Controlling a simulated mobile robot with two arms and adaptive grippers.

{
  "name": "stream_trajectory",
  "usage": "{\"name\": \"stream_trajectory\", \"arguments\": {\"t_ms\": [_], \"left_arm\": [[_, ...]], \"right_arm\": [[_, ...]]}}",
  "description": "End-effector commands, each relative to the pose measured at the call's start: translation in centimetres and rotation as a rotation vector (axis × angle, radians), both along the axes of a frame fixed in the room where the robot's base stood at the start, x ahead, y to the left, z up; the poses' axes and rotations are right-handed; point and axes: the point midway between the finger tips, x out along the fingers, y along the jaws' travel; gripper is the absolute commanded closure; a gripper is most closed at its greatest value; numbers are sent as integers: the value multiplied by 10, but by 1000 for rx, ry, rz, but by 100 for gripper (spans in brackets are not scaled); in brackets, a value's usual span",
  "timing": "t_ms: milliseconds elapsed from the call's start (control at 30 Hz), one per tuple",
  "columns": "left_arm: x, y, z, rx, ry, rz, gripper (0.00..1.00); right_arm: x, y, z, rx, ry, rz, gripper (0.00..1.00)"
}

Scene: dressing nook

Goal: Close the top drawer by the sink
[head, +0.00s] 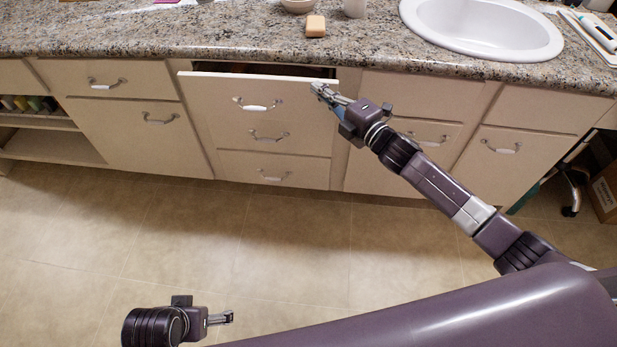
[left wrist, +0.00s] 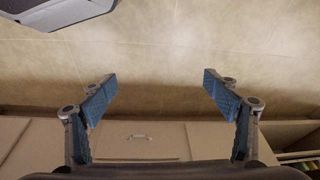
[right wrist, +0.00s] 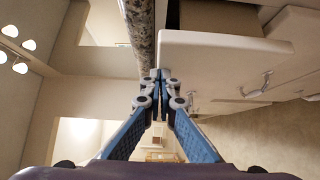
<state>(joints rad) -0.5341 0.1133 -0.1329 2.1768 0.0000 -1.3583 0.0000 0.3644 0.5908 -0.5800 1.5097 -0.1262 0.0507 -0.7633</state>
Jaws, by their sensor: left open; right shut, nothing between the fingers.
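The top drawer (head: 222,92) left of the white sink (head: 414,22) stands partly open. A dark gap shows between its front and the speckled counter, and a curved handle (head: 257,104) is on its front. My right gripper (head: 316,88) is shut and empty at the upper right corner of the drawer front. In the right wrist view the drawer front (right wrist: 225,65) is just right of the shut fingertips (right wrist: 156,75); I cannot tell whether they touch. My left gripper (head: 228,317) is low over the floor, away from the cabinets. Its fingers (left wrist: 160,82) are open with nothing between them.
The granite counter (head: 150,35) runs above the drawers, with a soap bar (head: 316,26) and a bowl (head: 298,5) on it. Drawers below and beside the open one look shut. An open shelf (head: 45,147) is at the left. The tiled floor (head: 200,240) in front is clear.

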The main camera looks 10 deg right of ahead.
Motion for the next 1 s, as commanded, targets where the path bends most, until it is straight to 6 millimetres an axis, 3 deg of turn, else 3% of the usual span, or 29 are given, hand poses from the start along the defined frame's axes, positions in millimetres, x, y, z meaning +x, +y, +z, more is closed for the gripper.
{"name": "stream_trajectory", "arguments": {"t_ms": [200, 700, 867, 1000], "left_arm": [[-1, 0, 9, 0, -4, 1, 19], [-1, 0, 11, 0, -5, 0, 19], [-1, 0, 11, 0, -5, 0, 19], [-1, 0, 11, 0, -5, 0, 19]], "right_arm": [[15, -5, 0, 0, 0, 0, 100], [15, -5, -1, 0, 1, 0, 100], [5, -11, -2, 0, 4, 0, 100], [-16, -21, -3, 0, 5, 1, 100]]}}
